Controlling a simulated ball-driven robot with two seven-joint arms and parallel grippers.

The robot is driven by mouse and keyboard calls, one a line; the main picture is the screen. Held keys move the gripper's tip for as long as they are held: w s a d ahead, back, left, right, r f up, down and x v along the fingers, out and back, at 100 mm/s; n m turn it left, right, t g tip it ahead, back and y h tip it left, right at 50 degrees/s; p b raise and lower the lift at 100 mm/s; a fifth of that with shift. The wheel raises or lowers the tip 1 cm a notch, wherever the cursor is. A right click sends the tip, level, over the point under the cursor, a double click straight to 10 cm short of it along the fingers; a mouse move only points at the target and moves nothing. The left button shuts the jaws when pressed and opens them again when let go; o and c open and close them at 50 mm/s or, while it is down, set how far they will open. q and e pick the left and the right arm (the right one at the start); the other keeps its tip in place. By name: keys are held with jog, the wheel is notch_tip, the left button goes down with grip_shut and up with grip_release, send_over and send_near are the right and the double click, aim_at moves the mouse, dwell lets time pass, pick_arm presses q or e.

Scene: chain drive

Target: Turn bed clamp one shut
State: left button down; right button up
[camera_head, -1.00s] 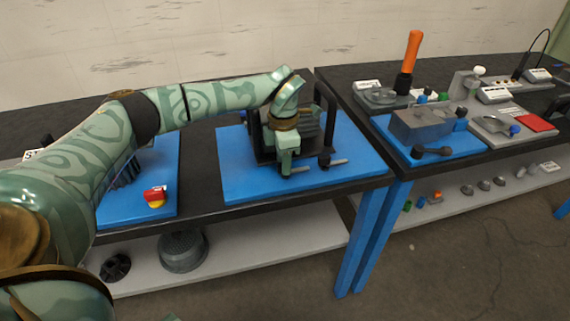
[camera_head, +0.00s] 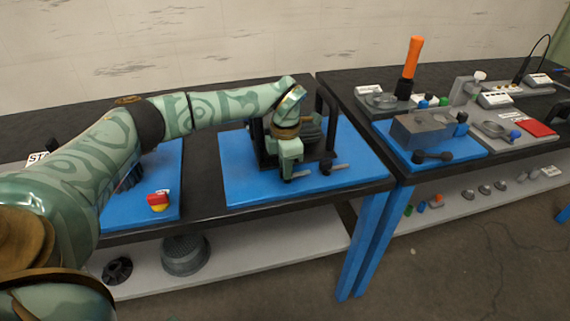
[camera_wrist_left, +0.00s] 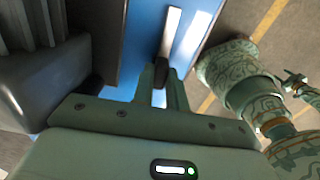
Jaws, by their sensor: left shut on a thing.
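My left gripper (camera_head: 288,176) points down at the front edge of a black frame (camera_head: 330,127) on the blue plate. It is shut on the clamp handle (camera_head: 302,174), a short grey bar that sticks out to the right of the fingers. The fingers hide most of the held clamp.
The blue plate (camera_head: 240,188) lies on a black table. A red and yellow button (camera_head: 158,201) is on another blue plate to the left. A second bench with a grey block (camera_head: 420,131) and an orange-handled tool (camera_head: 412,60) stands right, across a narrow gap.

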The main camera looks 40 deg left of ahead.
pick_arm(q)
jog(key=n+p, duration=0.4)
jog(key=p, duration=0.1)
jog(key=shift+d+r+n, duration=0.1)
jog(key=shift+r+n, duration=0.25)
jog(key=shift+n, duration=0.05)
jog(key=n+p, duration=0.4)
jog(key=n, duration=0.1)
jog(key=shift+d, duration=0.15)
jog(key=n+p, duration=0.2)
jog(key=n, duration=0.1)
jog(key=shift+w+f+n+p, duration=0.1)
jog(key=shift+n+p, duration=0.2)
jog(key=shift+n, duration=0.1)
jog(key=shift+f+n+p, duration=0.1)
jog(key=shift+n+p, duration=0.75)
jog(key=shift+n, duration=0.85)
pick_arm(e)
jog(key=w+r, duration=0.3)
jog(key=r, duration=1)
jog(key=shift+w+r+t, duration=0.15)
jog(key=shift+r+t, duration=0.15)
jog(key=shift+t, duration=0.1)
pick_arm(q)
jog(key=c, duration=1.4)
grip_release()
jog(key=shift+d+f, duration=0.1)
pick_arm(e)
jog(key=shift+r, duration=0.1)
